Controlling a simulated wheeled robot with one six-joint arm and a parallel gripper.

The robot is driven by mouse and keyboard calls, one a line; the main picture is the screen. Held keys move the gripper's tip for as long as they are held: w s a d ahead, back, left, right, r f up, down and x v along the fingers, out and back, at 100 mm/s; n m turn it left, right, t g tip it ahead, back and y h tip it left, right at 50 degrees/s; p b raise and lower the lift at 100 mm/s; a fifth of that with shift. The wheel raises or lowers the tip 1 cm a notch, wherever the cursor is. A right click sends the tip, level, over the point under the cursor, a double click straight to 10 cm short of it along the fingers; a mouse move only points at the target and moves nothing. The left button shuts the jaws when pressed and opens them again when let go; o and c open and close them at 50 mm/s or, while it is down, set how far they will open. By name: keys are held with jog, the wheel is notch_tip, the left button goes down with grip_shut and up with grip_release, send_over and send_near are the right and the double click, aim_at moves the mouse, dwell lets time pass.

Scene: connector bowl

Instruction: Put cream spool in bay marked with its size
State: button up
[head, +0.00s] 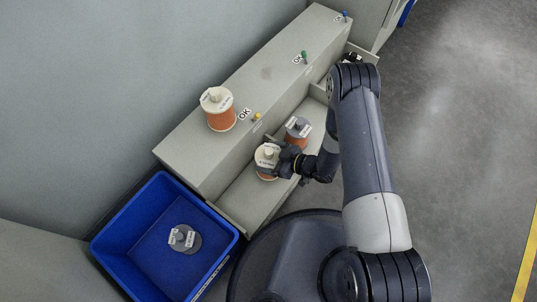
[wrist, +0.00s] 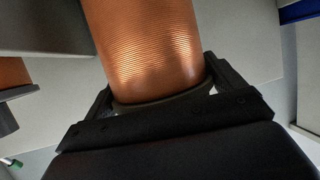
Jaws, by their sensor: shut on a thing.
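My gripper (head: 284,163) is shut on the cream spool (head: 266,157), which is wound with copper-coloured wire. The spool is upright, inside or just over the front trough of the long grey unit; I cannot tell whether it touches the floor there. In the wrist view the copper winding (wrist: 150,45) fills the space between my gripper's fingers (wrist: 160,95). A label shows on the spool's cream top, too small to read. The bay size marks cannot be read.
A grey-topped copper spool (head: 298,129) stands just behind the held one. Another cream spool (head: 217,108) stands on the unit's upper ledge (head: 265,73), beside "OK" labels and coloured pegs. A blue bin (head: 150,262) at the lower left holds a grey spool (head: 184,239).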

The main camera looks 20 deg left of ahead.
jog(key=shift+f+b, duration=0.65)
jog(key=shift+f, duration=1.1)
jog(key=shift+f, duration=0.15)
jog(key=o, duration=1.8)
jog(key=p+v, duration=0.3)
jog(key=v, duration=0.9)
